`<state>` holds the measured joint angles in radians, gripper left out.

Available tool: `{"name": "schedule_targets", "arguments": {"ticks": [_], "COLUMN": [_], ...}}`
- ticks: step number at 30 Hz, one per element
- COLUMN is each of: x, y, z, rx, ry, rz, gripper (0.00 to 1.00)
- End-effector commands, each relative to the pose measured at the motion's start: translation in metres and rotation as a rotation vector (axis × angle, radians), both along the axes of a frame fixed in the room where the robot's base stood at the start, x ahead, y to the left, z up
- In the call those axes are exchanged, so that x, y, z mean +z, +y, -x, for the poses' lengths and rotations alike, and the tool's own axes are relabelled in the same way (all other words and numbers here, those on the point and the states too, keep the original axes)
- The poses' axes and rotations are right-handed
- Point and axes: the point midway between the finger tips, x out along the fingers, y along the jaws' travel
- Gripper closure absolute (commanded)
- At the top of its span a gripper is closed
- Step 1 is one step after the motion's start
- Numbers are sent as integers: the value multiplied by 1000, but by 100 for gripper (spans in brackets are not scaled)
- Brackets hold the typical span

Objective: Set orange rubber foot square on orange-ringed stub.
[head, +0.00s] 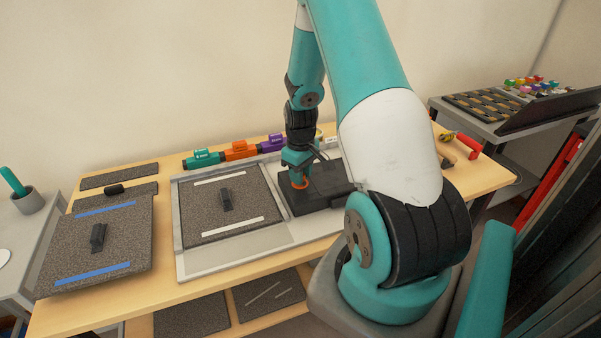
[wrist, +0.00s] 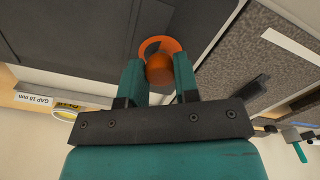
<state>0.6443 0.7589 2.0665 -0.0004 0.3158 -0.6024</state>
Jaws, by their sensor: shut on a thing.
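My gripper (wrist: 158,76) has its two teal fingers shut on the orange rubber foot (wrist: 161,67), a rounded orange piece between the fingertips in the wrist view. Just beyond it is the orange ring (wrist: 172,45) of the stub on a dark block. A little dark grey (wrist: 151,48) shows inside the ring; the foot hides the rest. In the head view my gripper (head: 297,166) points down over the dark block (head: 325,190), with the orange ring (head: 299,183) right under it. I cannot tell whether the foot touches the stub or is square to it.
A speckled tile with white strips (head: 205,210) lies in a grey tray (head: 185,262) left of the block. A blue-striped tile (head: 120,240) lies farther left. A "GAP 10 mm" label (wrist: 33,99) shows in the wrist view.

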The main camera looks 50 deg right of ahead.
Motion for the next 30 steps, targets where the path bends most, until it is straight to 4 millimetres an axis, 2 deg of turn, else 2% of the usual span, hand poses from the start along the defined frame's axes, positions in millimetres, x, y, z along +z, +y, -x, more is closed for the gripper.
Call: {"name": "schedule_targets", "arguments": {"ticks": [3,4,7,8,16,20,23,30], "x": [-4,-3,-3,-3,-2,9,26,88], "y": [0,0,0,0,0,-1,-1,-1], "z": [0,0,0,0,0,-1,-1,-1], "rx": [0,0,0,0,0,0,0,0], "ry": [0,0,0,0,0,-3,-5,-7], "rz": [0,0,0,0,0,2,4,4], "gripper": [93,66,43,41,41,41,41,41]}}
